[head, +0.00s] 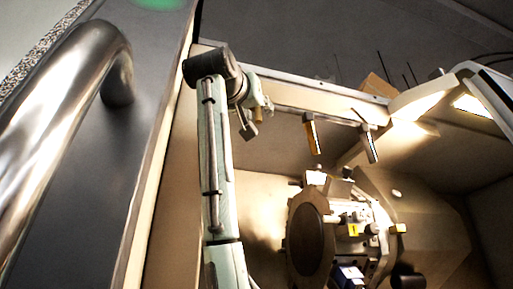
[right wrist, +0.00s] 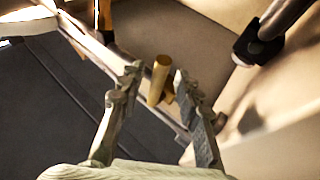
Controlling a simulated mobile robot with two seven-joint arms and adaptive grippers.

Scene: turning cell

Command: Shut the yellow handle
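In the right wrist view a yellow, post-like handle (right wrist: 159,80) stands between the two fingertips of my right gripper (right wrist: 157,74). Gaps show on both sides of it, so the fingers look open and not closed on it. A second short yellow piece sits just behind it. In the head view my right gripper (head: 252,117) is at the upper middle, by the rail at the top of the machine opening. A small tan part shows beside its fingers, and the gripper partly hides it. My left gripper is out of view.
Two more hanging levers, one with an orange-yellow side (head: 312,133) and one grey (head: 370,144), are right of the gripper. The round chuck (head: 307,240) is below. A large metal bar handle (head: 62,95) on a dark panel fills the left.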

